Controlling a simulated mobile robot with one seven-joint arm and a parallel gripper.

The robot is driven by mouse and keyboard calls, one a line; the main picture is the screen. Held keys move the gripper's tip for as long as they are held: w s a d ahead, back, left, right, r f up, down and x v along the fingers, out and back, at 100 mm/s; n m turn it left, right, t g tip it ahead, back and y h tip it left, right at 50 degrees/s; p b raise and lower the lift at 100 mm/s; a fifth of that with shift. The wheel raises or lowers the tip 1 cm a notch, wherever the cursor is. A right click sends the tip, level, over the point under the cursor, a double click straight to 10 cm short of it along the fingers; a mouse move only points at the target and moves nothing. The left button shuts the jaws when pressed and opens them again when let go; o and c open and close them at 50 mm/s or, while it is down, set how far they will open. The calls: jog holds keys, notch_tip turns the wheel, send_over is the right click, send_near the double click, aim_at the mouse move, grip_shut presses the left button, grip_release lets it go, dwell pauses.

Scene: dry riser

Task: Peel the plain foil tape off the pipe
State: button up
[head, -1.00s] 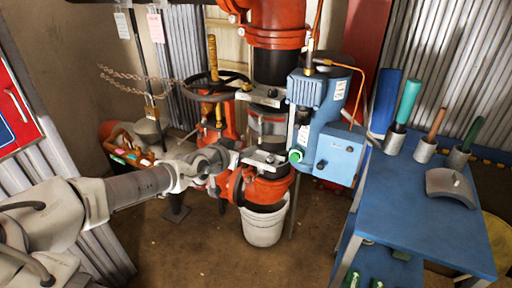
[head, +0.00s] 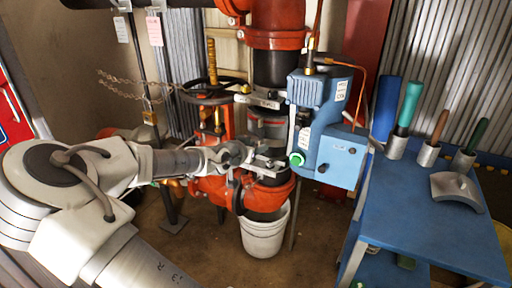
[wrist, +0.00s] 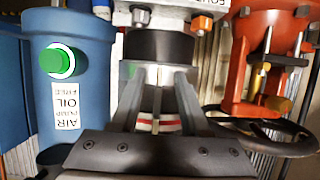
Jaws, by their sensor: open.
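The vertical pipe (head: 272,68) runs down between red couplings, with a grey section between two clamps in the head view. My gripper (head: 264,160) is at the lower clamp of that section, coming from the left. In the wrist view my gripper (wrist: 158,80) has its two fingers apart, pointing at a black collar (wrist: 158,46) of the pipework. A pale strip with red bands (wrist: 158,123) shows between the fingers. I cannot make out the plain foil tape for certain; the fingers and wrist cover part of the pipe.
A blue pump box (head: 327,120) with a green button stands close right of the pipe. A red valve with a black handwheel (head: 215,88) is close left. A white bucket (head: 265,232) stands below. A blue bench (head: 415,215) with tools is at right.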

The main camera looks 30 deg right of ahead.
jog(key=shift+c, duration=0.3)
grip_shut()
jog(key=shift+s+a, duration=0.1)
jog(key=shift+a, duration=0.1)
dwell(1.5)
jog(key=s+a+p, duration=0.4)
jog(key=a+p, duration=0.2)
jog(key=a, duration=0.1)
jog(key=shift+s+a, duration=0.2)
dwell(0.6)
jog(key=shift+a, duration=0.1)
dwell(0.4)
